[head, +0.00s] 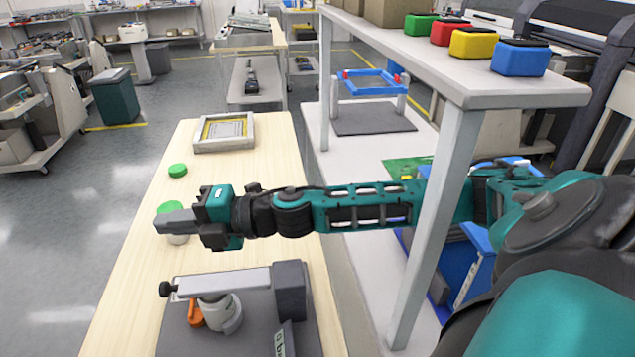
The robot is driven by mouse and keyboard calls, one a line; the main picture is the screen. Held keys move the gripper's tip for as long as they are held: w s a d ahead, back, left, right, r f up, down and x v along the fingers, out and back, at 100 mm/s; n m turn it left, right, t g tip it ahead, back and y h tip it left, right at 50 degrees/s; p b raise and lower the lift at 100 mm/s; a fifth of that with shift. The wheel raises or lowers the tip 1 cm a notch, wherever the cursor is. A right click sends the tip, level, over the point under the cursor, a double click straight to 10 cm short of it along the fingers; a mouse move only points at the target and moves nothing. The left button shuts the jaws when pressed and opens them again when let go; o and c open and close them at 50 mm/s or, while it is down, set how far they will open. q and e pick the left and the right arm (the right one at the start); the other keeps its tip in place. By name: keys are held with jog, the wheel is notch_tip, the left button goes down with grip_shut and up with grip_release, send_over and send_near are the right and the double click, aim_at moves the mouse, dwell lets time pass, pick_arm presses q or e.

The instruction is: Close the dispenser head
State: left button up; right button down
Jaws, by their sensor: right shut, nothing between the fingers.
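What looks like the dispenser stands on a dark grey base (258,335) at the near end of the wooden table. Its light grey head arm (235,282) runs level from a dark grey block (290,290) to a black knob (165,289) at its left end. A white cylindrical part (222,316) and an orange piece (195,313) sit under the arm. I cannot tell whether the head is fully down. My left gripper is not in view.
A loose green lid (177,170) and a light framed tray (225,132) lie farther back on the table (150,265). A shelf rack with a white post (435,190) stands to the right, close to my right arm. Colored boxes (520,57) stand on its top.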

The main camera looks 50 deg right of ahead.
jog(key=shift+s+d, duration=0.1)
jog(key=b+v, duration=0.2)
jog(key=v, duration=1)
jog(key=shift+s+d+b, duration=0.2)
jog(key=shift+s+b, duration=0.05)
jog(key=shift+b, duration=0.15)
dwell(0.3)
